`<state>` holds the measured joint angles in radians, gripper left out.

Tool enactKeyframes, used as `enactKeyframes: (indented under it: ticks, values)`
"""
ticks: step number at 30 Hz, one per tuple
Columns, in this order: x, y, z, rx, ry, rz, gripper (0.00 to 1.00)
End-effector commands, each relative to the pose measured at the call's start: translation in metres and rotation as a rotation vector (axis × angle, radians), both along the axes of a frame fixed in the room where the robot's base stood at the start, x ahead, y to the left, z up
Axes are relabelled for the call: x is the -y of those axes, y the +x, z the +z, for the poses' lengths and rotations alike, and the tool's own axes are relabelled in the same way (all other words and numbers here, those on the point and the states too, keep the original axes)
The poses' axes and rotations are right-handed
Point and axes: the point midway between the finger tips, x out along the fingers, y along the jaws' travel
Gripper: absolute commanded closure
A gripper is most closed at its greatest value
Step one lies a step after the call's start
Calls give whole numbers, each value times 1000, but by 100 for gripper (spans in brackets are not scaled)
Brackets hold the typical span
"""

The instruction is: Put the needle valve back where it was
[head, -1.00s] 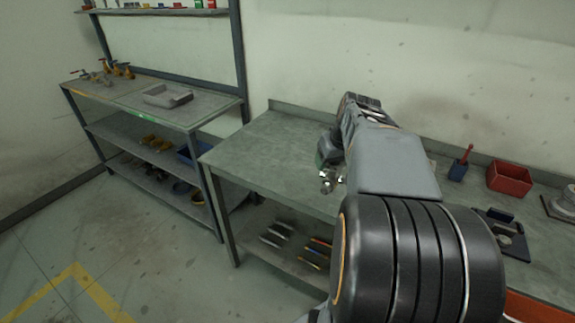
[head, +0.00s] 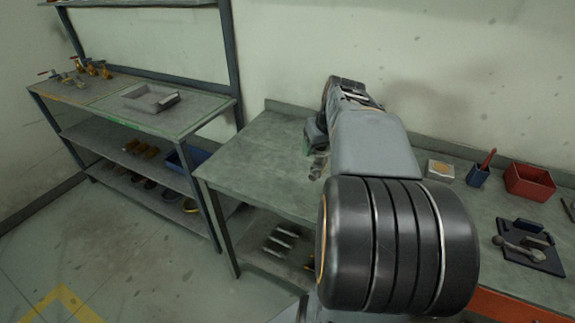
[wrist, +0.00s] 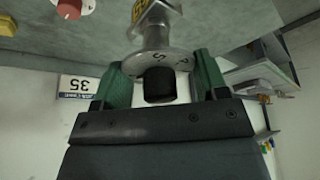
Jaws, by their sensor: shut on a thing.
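The needle valve (wrist: 150,38) is in the wrist view, between the two green fingers of my gripper (wrist: 160,84). It has a silvery body with a yellow label, a round metal disc with letters and a black knob, which points toward the gripper's palm. The fingers are shut on it around the disc and knob end. In the head view my gripper (head: 318,160) hangs over the grey-green bench (head: 250,160); the valve shows there only as a small, unclear metallic shape. Several brass valves (head: 96,68) stand at the back left of the left bench (head: 95,98).
A grey tray (head: 150,98) lies on the left bench. To the right of my arm are a yellow-topped block (head: 440,169), a blue cup (head: 478,175), a red bin (head: 528,182) and a dark fixture (head: 528,245). A "35" sign (wrist: 76,86) shows in the wrist view.

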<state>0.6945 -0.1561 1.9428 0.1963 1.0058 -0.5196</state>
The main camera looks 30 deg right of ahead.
Motion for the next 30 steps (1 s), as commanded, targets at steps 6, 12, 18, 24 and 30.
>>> enactKeyframes:
  ticks: [6,12,18,24,30]
  values:
    - [6,35,-14,-4,2,1,99]
    - [15,84,-36,-3,2,-3,99]
    - [19,112,-70,-2,2,-4,99]
    - [21,128,-87,2,-1,-2,99]
    - [21,132,-93,1,-1,-1,99]
